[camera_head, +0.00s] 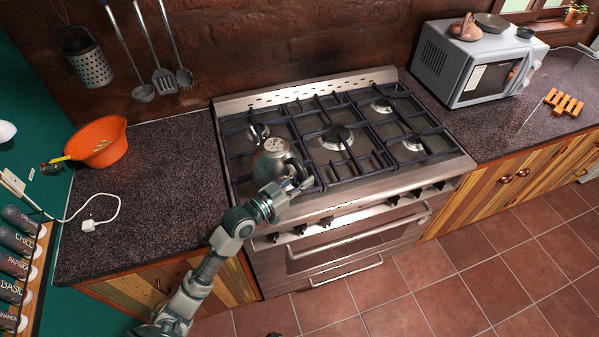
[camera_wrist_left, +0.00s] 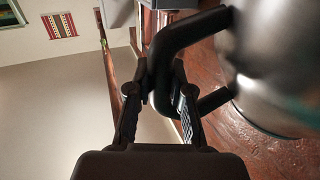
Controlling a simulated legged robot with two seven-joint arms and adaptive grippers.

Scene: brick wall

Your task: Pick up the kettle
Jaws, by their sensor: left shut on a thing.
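The metal kettle (camera_head: 272,163) is at the left front of the stove (camera_head: 375,182) in the head view, with its dark handle facing my left gripper (camera_head: 290,190). In the left wrist view, the kettle's shiny body (camera_wrist_left: 280,65) fills the right side. Its black handle (camera_wrist_left: 185,35) passes between the fingers of my left gripper (camera_wrist_left: 160,85), which are shut on it. I cannot tell for sure whether the kettle's base touches the burner grate. My right gripper is not in view.
A microwave (camera_head: 475,65) stands on the right counter, with an orange trivet (camera_head: 564,102) near it. An orange colander (camera_head: 98,142) sits on the left counter, near a white cable plug (camera_head: 90,225). Utensils hang on the brick wall. The left counter's middle is clear.

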